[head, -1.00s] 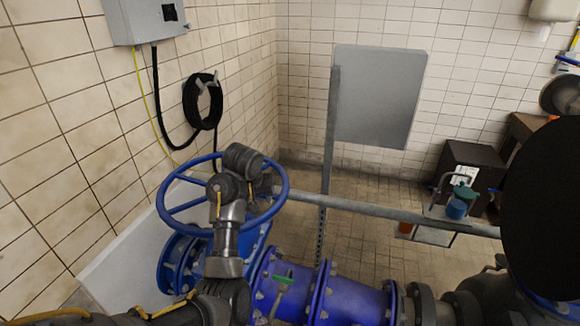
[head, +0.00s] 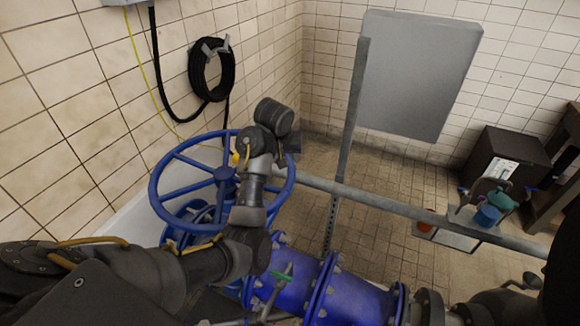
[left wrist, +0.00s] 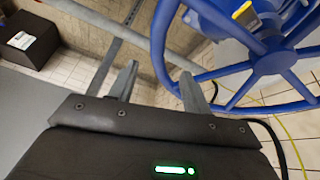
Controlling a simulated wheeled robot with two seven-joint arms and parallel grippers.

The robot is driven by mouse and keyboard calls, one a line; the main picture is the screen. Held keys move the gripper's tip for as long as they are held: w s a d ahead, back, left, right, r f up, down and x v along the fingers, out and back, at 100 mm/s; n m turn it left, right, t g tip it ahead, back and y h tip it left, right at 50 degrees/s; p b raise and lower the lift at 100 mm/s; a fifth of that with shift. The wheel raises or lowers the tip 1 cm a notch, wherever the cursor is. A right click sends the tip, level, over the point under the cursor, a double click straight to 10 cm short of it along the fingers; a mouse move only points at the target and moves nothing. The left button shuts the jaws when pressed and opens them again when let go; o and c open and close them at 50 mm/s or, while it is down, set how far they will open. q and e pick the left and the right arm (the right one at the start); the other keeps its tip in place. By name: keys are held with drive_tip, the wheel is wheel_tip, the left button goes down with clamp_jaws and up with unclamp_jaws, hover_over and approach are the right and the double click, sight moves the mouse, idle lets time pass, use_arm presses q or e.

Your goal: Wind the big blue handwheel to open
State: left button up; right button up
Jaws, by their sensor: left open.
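The big blue handwheel (head: 223,174) stands on its blue valve beside the left wall, its spoked rim facing up. In the left wrist view the handwheel (left wrist: 270,62) fills the upper right, with a small yellow mark near its hub. My left gripper (head: 292,141) is at the far right edge of the rim, and my forearm crosses over the wheel's right side. My right gripper does not show.
Blue pipework (head: 345,295) with flanges runs right from the valve. A grey rail (head: 400,212) and a post with a grey panel (head: 415,80) stand behind. A coiled black hose (head: 211,70) hangs on the left wall. A dark box (head: 505,160) stands at the back right.

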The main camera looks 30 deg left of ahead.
sight(290, 169)
use_arm(q)
drive_tip(key=x, duration=0.3)
drive_tip(key=shift+w+f+p, duration=0.25)
drive_tip(key=shift+w+p, duration=0.1)
drive_tip(key=shift+p, duration=0.05)
drive_tip(key=x, duration=0.5)
drive_tip(key=shift+w+a+r+p, duration=0.1)
drive_tip(key=shift+w+a+p, duration=0.05)
drive_tip(key=shift+p, duration=0.2)
drive_tip(key=shift+f, duration=0.35)
drive_tip(key=shift+w+f, duration=0.15)
drive_tip(key=shift+f, duration=0.25)
drive_tip(key=shift+w+f, duration=0.1)
drive_tip(key=shift+f, duration=0.05)
clamp_jaws()
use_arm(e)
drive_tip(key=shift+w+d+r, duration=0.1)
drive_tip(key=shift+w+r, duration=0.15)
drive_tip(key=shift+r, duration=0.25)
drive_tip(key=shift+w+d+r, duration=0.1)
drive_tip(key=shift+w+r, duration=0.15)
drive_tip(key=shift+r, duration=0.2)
